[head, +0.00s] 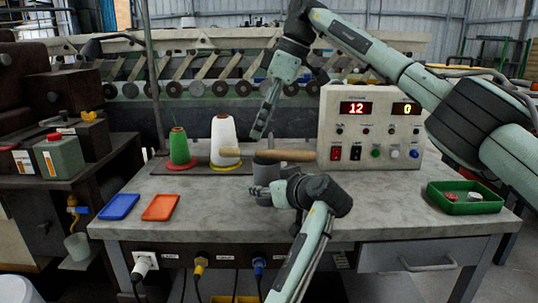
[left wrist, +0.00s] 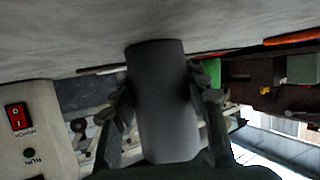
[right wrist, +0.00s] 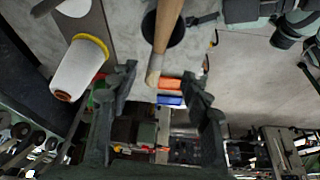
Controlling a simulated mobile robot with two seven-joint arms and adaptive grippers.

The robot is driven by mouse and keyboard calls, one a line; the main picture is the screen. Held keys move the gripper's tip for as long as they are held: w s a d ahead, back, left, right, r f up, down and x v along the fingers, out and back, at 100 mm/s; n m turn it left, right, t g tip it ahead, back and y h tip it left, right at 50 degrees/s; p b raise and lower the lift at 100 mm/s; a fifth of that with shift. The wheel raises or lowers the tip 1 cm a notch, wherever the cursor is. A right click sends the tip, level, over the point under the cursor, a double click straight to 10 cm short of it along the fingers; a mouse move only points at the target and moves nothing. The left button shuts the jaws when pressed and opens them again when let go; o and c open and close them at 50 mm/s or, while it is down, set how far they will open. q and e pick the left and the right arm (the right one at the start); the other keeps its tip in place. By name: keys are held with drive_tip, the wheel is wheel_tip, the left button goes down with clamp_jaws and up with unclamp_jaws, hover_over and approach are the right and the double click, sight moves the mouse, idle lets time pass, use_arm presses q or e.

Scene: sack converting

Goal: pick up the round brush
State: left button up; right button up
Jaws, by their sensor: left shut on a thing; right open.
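The round brush (head: 285,155) has a long wooden handle and a paler end at the left. It lies roughly level across the top of a dark grey cup (head: 265,171). My left gripper (head: 262,191) is shut on this cup, which also shows between its fingers in the left wrist view (left wrist: 162,105). My right gripper (head: 258,134) is open above the brush's left part. In the right wrist view the brush's pale end (right wrist: 154,70) shows between the open fingers (right wrist: 160,88), and the cup's dark mouth (right wrist: 166,26) is beside the handle. Contact with the fingers cannot be told.
A white cone (head: 223,139) and a green cone (head: 179,147) stand close behind and left. A control box (head: 370,125) stands right of the brush. Blue (head: 119,206) and orange (head: 160,207) trays lie at left, a green tray (head: 465,208) at right.

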sight(251, 148)
drive_tip(key=shift+w+x, duration=0.1)
drive_tip(key=shift+x, duration=1.4)
drive_tip(key=shift+w+x, duration=0.15)
drive_tip(key=shift+x, duration=1.35)
clamp_jaws()
